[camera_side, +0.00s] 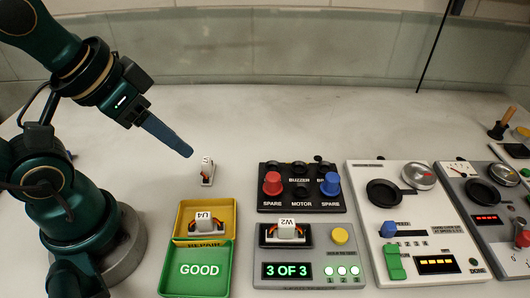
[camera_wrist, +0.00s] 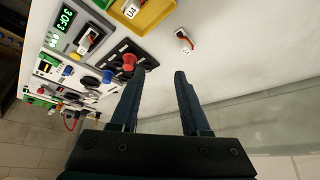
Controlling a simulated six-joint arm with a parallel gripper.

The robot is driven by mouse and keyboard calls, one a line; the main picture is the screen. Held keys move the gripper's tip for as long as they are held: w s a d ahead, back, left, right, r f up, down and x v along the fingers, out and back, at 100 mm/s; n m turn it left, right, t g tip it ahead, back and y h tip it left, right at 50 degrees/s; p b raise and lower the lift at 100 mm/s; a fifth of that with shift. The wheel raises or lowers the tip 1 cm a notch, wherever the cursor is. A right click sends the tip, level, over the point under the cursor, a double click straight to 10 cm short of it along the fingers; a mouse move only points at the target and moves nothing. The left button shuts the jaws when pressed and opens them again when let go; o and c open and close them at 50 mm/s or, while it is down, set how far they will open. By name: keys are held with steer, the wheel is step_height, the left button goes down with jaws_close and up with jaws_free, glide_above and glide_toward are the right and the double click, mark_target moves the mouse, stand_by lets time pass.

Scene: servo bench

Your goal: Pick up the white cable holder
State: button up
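A small white cable holder (camera_side: 207,168) with dark and red wires stands alone on the bench, just behind the yellow tray; its label is too small to read. It also shows in the wrist view (camera_wrist: 184,40), beyond my fingertips. My gripper (camera_side: 188,153) is above and to the left of it in the side view, not touching it. In the wrist view my gripper (camera_wrist: 158,74) has its two fingers apart with nothing between them. A similar white piece marked U4 (camera_side: 204,217) sits in the yellow tray, and one marked W2 (camera_side: 287,229) sits in the grey tester.
The yellow REPAIR tray (camera_side: 233,222) and green GOOD tray (camera_side: 200,285) stand in front. The grey tester (camera_side: 310,275) reads 3 OF 3. A black panel (camera_side: 301,203) with red and blue knobs is to the right. The bench behind is clear.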

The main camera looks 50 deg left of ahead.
stand_by(0.3)
steer(key=w+d+r+m, duration=0.2)
steer(key=w+r, duration=0.1)
steer(key=w, duration=0.1)
steer(key=m+g, duration=0.4)
steer(key=m, duration=0.1)
glide_toward(287, 222)
steer(key=w+a, duration=0.3)
steer(key=a, duration=0.1)
steer(key=d+f, duration=0.1)
steer(key=s+d+f+m+g, duration=0.1)
steer(key=f, duration=0.1)
steer(key=d+f+m, duration=0.1)
steer(key=f, duration=0.1)
steer(key=shift+s+d+f+g, duration=0.2)
steer(key=shift+d+g, duration=0.1)
steer(key=shift+d, duration=0.1)
steer(key=shift+s+d+f, duration=0.1)
steer(key=shift+s+f, duration=0.05)
steer(key=shift+f, duration=2.4)
jaws_close()
